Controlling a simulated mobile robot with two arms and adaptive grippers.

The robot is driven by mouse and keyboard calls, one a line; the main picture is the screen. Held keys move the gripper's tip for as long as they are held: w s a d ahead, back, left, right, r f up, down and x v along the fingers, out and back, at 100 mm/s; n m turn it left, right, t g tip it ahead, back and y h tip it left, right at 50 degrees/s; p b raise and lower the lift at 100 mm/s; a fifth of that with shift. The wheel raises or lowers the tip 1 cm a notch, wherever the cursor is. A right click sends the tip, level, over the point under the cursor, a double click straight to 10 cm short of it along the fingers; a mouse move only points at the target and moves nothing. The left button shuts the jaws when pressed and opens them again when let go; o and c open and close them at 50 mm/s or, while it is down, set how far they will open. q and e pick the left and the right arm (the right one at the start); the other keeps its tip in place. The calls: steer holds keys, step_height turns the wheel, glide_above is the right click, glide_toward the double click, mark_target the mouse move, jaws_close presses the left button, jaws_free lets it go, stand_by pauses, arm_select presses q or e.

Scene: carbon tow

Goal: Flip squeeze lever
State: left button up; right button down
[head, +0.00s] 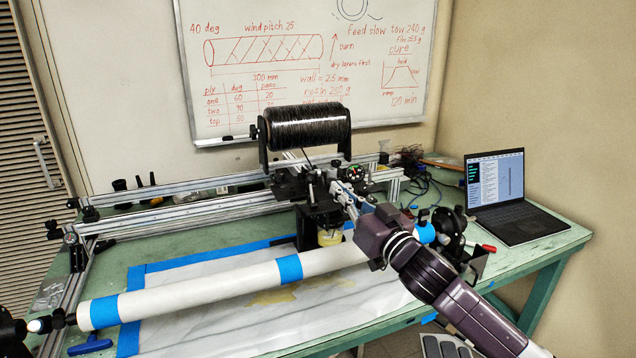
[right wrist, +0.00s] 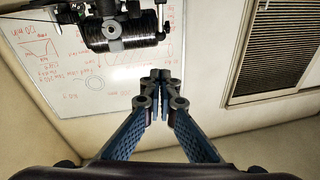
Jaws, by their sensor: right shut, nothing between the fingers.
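My right gripper (head: 343,196) reaches in from the lower right to the winding carriage (head: 318,200), and its fingers are at the carriage's right side. In the right wrist view, the fingertips (right wrist: 162,78) are together with nothing between them. The carriage carries dark fittings, a small round dial (head: 355,173) and a yellowish cup (head: 330,237) below. I cannot make out for certain which part is the squeeze lever; my fingers and wrist cover part of that area. My left gripper is out of view.
A black tow spool (head: 308,127) stands above the carriage; it also shows in the right wrist view (right wrist: 120,32). A white tube (head: 210,290) with blue tape spans the table. A red-tipped handle (head: 488,248) is near the right chuck. A laptop (head: 510,200) stands right.

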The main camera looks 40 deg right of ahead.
mark_target(312, 177)
steer(key=w, duration=0.3)
steer(key=w+f+p, duration=0.1)
steer(key=w, duration=0.5)
steer(key=shift+d+f, duration=0.35)
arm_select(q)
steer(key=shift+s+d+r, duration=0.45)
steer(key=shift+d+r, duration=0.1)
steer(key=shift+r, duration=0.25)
arm_select(e)
steer(key=shift+w+r+p, duration=0.1)
steer(key=shift+r+p, duration=0.1)
steer(key=shift+p, duration=0.55)
steer(key=w+g+p, duration=0.1)
steer(key=p, duration=0.2)
steer(key=shift+d+f+p, duration=0.1)
steer(key=shift+p, duration=0.7)
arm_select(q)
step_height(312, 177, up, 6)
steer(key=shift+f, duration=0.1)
arm_select(e)
steer(key=shift+f, duration=0.15)
